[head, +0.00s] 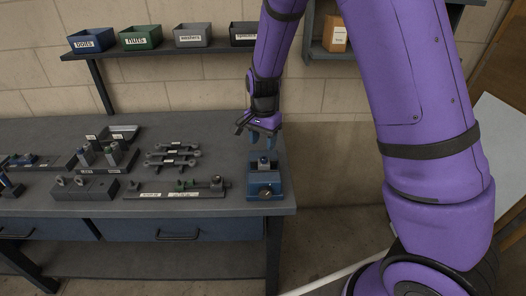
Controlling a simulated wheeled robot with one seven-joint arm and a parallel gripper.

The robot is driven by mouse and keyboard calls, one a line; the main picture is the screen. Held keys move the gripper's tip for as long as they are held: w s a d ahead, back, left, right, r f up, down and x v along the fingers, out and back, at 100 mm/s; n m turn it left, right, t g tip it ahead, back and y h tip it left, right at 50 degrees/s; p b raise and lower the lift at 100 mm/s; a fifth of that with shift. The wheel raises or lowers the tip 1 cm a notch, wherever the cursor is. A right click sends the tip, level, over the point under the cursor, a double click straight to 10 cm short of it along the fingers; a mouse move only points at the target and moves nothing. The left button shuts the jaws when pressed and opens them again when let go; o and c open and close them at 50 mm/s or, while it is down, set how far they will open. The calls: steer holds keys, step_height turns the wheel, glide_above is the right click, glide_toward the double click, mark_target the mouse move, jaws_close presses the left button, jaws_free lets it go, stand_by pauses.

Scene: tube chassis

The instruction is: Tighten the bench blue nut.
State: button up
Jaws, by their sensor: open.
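The blue nut (263,159) looks like a small blue spot on top of a grey block. The block sits in a blue bench vise (265,187) at the right end of the workbench. The nut is too small to tell how far it is threaded. My gripper (257,137) hangs just above and slightly behind the vise, pointing down, apart from the nut. It is open, and nothing shows between its fingers.
The grey workbench (215,207) holds a rail with green parts (190,188), several grey wrenches (173,152) and small blocks with posts (85,186) left of the vise. Labelled bins (140,38) stand on a shelf behind. The bench's right edge is close to the vise.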

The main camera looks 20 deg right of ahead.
mark_target(263, 159)
steer(key=shift+r, duration=2.3)
steer(key=s+d+r+n+t+y, duration=0.1)
steer(key=s+d+r+n, duration=0.1)
steer(key=s+r, duration=0.5)
steer(key=s+d+r+n+t, duration=0.1)
steer(key=s+d+r+n, duration=0.15)
steer(key=s+r, duration=0.4)
steer(key=s+d+r+n+t, duration=0.1)
steer(key=s+r+n, duration=0.1)
steer(key=s+r, duration=0.2)
steer(key=s+d+r+n+t+h, duration=0.1)
steer(key=s+r+n+t, duration=0.1)
steer(key=s, duration=0.9)
step_height(263, 159, up, 2)
steer(key=shift+s+d+r+n, duration=0.15)
steer(key=shift+d+n, duration=0.25)
steer(key=shift+n, duration=0.45)
